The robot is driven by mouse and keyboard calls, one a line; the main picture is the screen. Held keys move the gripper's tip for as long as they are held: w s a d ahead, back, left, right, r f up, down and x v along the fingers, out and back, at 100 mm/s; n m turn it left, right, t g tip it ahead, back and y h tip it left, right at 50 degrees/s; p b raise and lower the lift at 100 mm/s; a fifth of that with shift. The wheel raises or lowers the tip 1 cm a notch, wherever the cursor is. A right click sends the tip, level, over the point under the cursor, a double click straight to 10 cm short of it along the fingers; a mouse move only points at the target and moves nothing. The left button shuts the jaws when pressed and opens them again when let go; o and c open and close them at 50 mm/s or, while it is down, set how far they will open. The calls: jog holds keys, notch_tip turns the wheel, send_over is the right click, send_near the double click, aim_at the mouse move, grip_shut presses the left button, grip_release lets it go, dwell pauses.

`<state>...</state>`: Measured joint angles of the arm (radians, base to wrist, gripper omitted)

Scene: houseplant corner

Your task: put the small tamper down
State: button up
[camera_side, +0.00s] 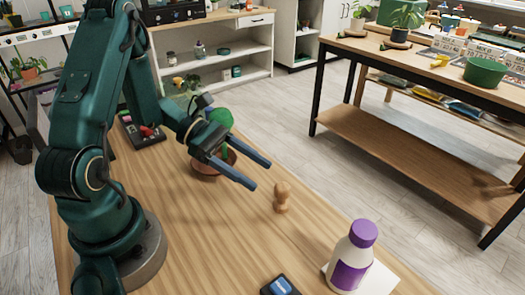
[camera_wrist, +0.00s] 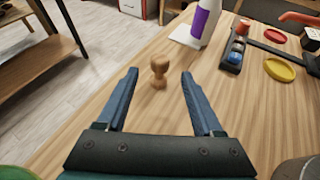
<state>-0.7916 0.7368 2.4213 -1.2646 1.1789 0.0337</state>
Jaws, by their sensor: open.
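The small wooden tamper (camera_side: 282,197) stands upright on the wooden table, with a rounded knob at its top. In the wrist view the tamper (camera_wrist: 159,72) shows between and beyond the tips of my two blue fingers. My gripper (camera_side: 262,174) is open and holds nothing. In the side view its fingertips are to the left of the tamper and apart from it. The wrist view also shows my gripper (camera_wrist: 160,76) with its fingers spread wide.
A white bottle with a purple cap (camera_side: 352,258) stands on a white pad right of the tamper. A terracotta pot (camera_side: 208,164) with a green plant is behind my gripper. A dark tray (camera_wrist: 236,52) and a yellow dish (camera_wrist: 279,70) lie farther right. Table around the tamper is clear.

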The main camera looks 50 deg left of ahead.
jog(key=v, duration=0.4)
jog(key=shift+s+a+r, duration=0.15)
jog(key=shift+s+a, duration=0.05)
jog(key=shift+a, duration=0.1)
jog(key=s+d+r+m+y, duration=0.3)
jog(key=m+y, duration=0.3)
jog(key=m, duration=0.5)
jog(key=s+d+r+m+y, duration=0.2)
jog(key=s+r+m+y, duration=0.3)
jog(key=m, duration=0.7)
jog(key=shift+d+r+g+y, duration=0.3)
jog(key=shift+d+r+y, duration=0.05)
jog(key=shift+y, duration=0.25)
